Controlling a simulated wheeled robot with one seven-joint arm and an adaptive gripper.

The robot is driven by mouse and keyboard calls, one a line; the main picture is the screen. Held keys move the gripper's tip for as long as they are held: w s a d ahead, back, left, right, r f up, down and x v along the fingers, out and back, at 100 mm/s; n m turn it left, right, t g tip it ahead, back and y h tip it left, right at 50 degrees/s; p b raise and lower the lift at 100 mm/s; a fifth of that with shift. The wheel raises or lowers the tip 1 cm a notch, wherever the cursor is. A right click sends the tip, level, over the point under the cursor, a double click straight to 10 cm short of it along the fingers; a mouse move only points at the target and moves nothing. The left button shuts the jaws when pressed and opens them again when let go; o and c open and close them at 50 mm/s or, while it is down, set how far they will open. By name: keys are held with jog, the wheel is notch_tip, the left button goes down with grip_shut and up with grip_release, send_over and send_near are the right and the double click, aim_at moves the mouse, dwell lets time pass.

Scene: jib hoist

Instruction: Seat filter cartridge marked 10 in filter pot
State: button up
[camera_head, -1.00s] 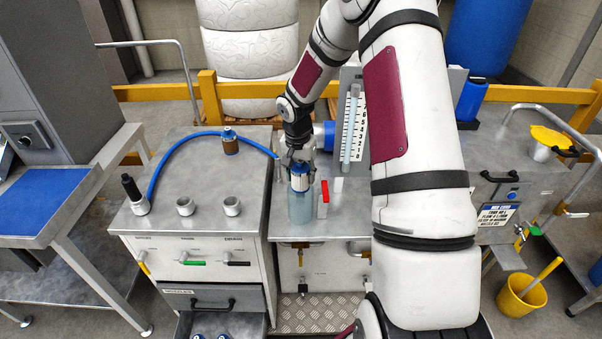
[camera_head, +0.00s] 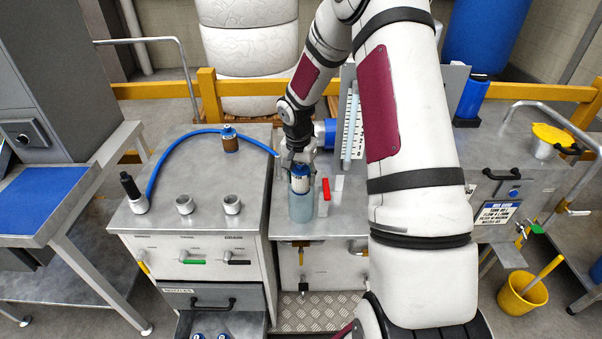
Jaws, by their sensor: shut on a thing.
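The filter cartridge (camera_head: 300,180) is a blue and white cylinder with a dark top band; its mark is too small to read. It stands upright with its lower part inside the clear bluish filter pot (camera_head: 302,212), on the metal bench beside the cabinet. My gripper (camera_head: 298,163) points down over the pot and is shut on the cartridge's top. The arm partly hides the fingers, and I cannot tell whether the cartridge touches the pot's bottom.
A red-topped block (camera_head: 325,190) stands just right of the pot. A scaled sight tube (camera_head: 350,130) rises behind. On the left cabinet (camera_head: 200,230) are a blue hose (camera_head: 190,137), two grey sockets and a brown-blue cartridge (camera_head: 230,140). An open drawer (camera_head: 222,325) juts out below.

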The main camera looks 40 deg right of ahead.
jog(key=shift+f, duration=0.7)
jog(key=o, duration=1.2)
jog(key=shift+r, duration=0.1)
jog(key=r, duration=0.4)
jog(key=a+r, duration=0.1)
jog(key=r, duration=0.3)
jog(key=s+r, duration=0.1)
jog(key=r, duration=0.2)
jog(key=shift+a+r, duration=0.25)
jog(key=shift+r, duration=0.15)
